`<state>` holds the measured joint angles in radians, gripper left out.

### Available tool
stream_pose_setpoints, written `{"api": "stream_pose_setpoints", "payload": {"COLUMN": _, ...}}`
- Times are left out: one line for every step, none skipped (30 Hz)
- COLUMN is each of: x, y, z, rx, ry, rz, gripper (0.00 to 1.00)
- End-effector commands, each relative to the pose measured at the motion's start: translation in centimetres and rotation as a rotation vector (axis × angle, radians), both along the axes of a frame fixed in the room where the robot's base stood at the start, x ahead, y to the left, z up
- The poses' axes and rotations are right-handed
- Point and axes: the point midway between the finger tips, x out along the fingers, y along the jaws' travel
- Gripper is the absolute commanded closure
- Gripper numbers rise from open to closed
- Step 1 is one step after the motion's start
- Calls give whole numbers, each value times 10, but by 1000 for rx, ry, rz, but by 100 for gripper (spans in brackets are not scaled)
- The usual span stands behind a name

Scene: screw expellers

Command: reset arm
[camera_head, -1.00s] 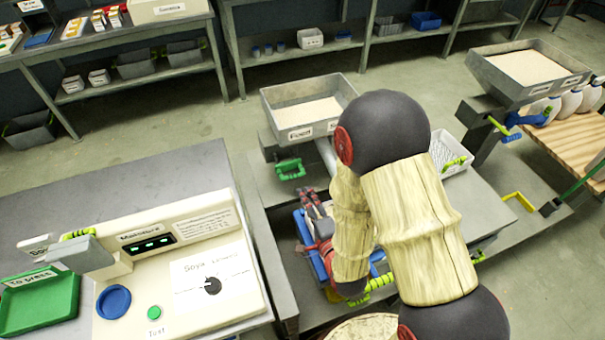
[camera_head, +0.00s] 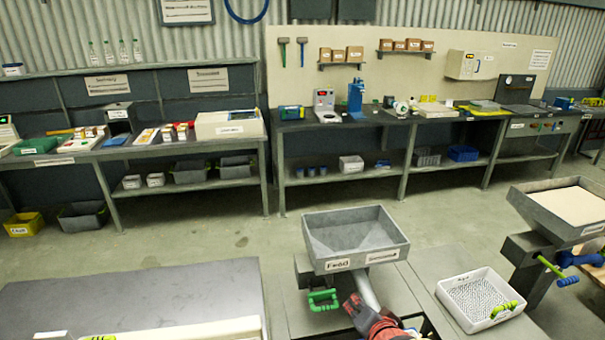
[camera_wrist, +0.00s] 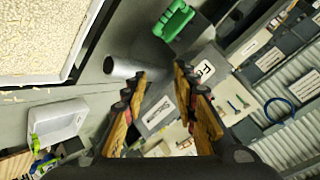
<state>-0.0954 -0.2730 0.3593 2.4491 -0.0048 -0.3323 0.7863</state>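My gripper (camera_wrist: 165,100) shows in the wrist view with its two fingers spread apart and nothing between them. In the head view a red and dark part of my gripper (camera_head: 378,322) shows at the bottom edge, just in front of the feed hopper; its fingertips are not clear there. The grey feed hopper (camera_head: 345,264) stands behind it, with a metal tube (camera_head: 366,290) below. A green handle (camera_head: 322,300) is left of the tube and also shows in the wrist view (camera_wrist: 174,20). Most of my arm is out of the head view.
A white basket (camera_head: 485,320) stands right of the hopper and a second hopper (camera_head: 575,232) with pale material farther right. A grey table (camera_head: 130,300) is at the left. A tray of pale grains (camera_wrist: 40,40) lies beside my gripper. Open floor (camera_head: 230,238) separates these from the back benches.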

Motion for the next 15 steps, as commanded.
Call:
{"api": "stream_pose_setpoints", "payload": {"x": -7, "y": -5, "z": 16, "rx": -43, "ry": 14, "rz": 21, "gripper": 72}}
{"api": "stream_pose_setpoints", "payload": {"x": -12, "y": -7, "z": 22, "rx": -72, "ry": 31, "rz": 39, "gripper": 72}}
{"api": "stream_pose_setpoints", "payload": {"x": -21, "y": -11, "z": 30, "rx": -110, "ry": 55, "rz": 63, "gripper": 72}}
{"api": "stream_pose_setpoints", "payload": {"x": -27, "y": -13, "z": 37, "rx": -138, "ry": 71, "rz": 81, "gripper": 72}}
{"api": "stream_pose_setpoints", "payload": {"x": -35, "y": -16, "z": 43, "rx": -166, "ry": 90, "rz": 100, "gripper": 72}}
{"api": "stream_pose_setpoints", "payload": {"x": -45, "y": -19, "z": 51, "rx": -201, "ry": 113, "rz": 127, "gripper": 72}}
{"api": "stream_pose_setpoints", "payload": {"x": -53, "y": -22, "z": 57, "rx": -228, "ry": 131, "rz": 146, "gripper": 72}}
{"api": "stream_pose_setpoints", "payload": {"x": -62, "y": -24, "z": 63, "rx": -253, "ry": 149, "rz": 167, "gripper": 72}}
{"api": "stream_pose_setpoints", "payload": {"x": -75, "y": -27, "z": 72, "rx": -287, "ry": 172, "rz": 195, "gripper": 72}}
{"api": "stream_pose_setpoints", "payload": {"x": -85, "y": -29, "z": 77, "rx": -311, "ry": 191, "rz": 218, "gripper": 72}}
{"api": "stream_pose_setpoints", "payload": {"x": -95, "y": -31, "z": 83, "rx": -334, "ry": 208, "rz": 242, "gripper": 72}}
{"api": "stream_pose_setpoints", "payload": {"x": -109, "y": -34, "z": 91, "rx": -365, "ry": 232, "rz": 271, "gripper": 72}}
{"api": "stream_pose_setpoints", "payload": {"x": -120, "y": -36, "z": 96, "rx": -386, "ry": 249, "rz": 294, "gripper": 72}}
{"api": "stream_pose_setpoints", "payload": {"x": -130, "y": -38, "z": 101, "rx": -407, "ry": 266, "rz": 317, "gripper": 72}}
{"api": "stream_pose_setpoints", "payload": {"x": -145, "y": -40, "z": 107, "rx": -432, "ry": 287, "rz": 347, "gripper": 72}}
